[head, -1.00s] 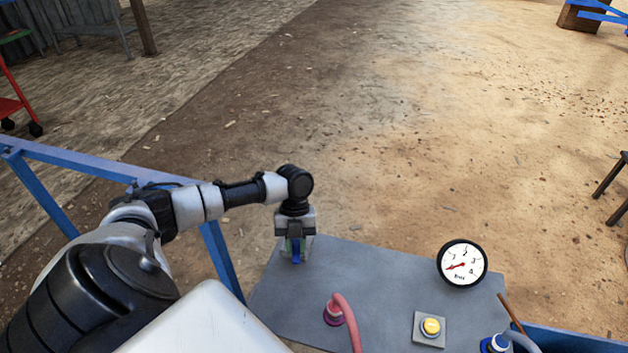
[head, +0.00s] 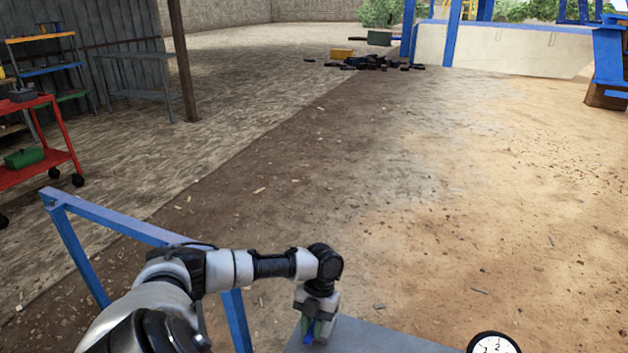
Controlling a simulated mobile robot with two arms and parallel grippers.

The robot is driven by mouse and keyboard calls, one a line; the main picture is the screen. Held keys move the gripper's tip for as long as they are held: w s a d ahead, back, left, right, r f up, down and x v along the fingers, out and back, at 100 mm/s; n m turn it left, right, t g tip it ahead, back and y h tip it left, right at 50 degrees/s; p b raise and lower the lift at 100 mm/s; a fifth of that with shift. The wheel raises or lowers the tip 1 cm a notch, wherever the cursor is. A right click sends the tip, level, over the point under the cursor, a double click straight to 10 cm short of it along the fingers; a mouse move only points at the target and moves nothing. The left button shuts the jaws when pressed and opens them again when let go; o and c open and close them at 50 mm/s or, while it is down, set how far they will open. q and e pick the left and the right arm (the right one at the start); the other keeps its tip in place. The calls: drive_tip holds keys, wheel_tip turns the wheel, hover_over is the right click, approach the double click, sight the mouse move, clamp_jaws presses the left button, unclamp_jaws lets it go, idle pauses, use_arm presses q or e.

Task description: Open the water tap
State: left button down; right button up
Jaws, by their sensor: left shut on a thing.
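My left gripper (head: 315,322) points down at the far left corner of the grey panel (head: 372,338), low in the head view. It is shut on a small blue part, the water tap's handle (head: 308,332), which shows between and below the fingers. The gripper hides most of the tap. My right gripper is not in view.
A pressure gauge (head: 493,344) shows its top at the lower edge. A blue rail frame (head: 120,218) stands left of the panel. A red trolley (head: 38,172) and shelves are at the far left. Open dirt ground lies beyond the panel.

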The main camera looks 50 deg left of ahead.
use_arm(q)
drive_tip(key=shift+r, duration=0.1)
drive_tip(key=c, duration=1)
unclamp_jaws()
drive_tip(key=v, duration=1)
drive_tip(key=shift+w+r, duration=0.15)
drive_tip(key=shift+r, duration=0.2)
